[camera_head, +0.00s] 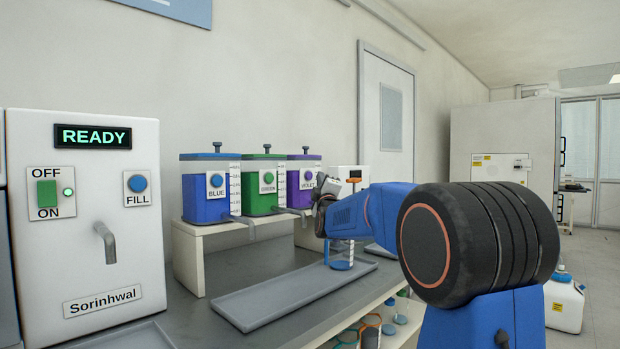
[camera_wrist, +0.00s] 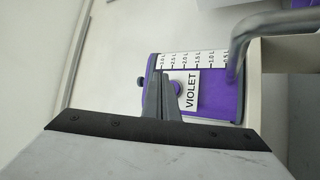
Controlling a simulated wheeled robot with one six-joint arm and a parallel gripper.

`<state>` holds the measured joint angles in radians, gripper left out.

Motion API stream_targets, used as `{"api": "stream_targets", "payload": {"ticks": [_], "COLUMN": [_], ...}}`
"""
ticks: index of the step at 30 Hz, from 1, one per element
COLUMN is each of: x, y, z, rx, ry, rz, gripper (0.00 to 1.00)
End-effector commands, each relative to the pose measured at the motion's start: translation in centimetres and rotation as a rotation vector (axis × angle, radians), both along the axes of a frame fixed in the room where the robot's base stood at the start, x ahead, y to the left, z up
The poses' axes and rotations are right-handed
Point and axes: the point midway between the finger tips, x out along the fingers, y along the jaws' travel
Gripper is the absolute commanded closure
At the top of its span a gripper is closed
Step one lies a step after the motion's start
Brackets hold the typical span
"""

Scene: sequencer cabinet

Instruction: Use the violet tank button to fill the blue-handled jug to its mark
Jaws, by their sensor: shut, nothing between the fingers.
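The violet tank (camera_head: 303,166) is the right one of three tanks on a raised shelf. In the wrist view it shows its violet body (camera_wrist: 222,98), a scale and a VIOLET label (camera_wrist: 192,90). The round violet button (camera_wrist: 176,87) is beside the label, partly hidden by my fingers. My gripper (camera_head: 318,190) is shut and empty in front of this tank; its fingertips (camera_wrist: 160,80) overlap the button's edge in the wrist view, and contact cannot be told. The blue-handled jug (camera_head: 341,264) stands below, partly hidden by my arm; its level and mark are unclear.
The blue tank (camera_head: 205,208) and green tank (camera_head: 260,200) stand left of the violet one. A grey tray (camera_head: 290,297) lies on the counter. The cabinet (camera_head: 85,240) at left reads READY. A metal spout (camera_wrist: 238,50) is close to my gripper.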

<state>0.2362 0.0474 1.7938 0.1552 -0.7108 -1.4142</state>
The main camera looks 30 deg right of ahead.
Motion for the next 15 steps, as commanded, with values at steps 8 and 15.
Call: {"api": "stream_targets", "payload": {"ticks": [8,15], "x": [1.5,1.6], "y": [0.5,0.6], "z": [0.0,0.0], "rx": [0.001,0.000], "ry": [0.000,0.000], "rz": [0.000,-0.001], "gripper": [1.00,1.00]}}
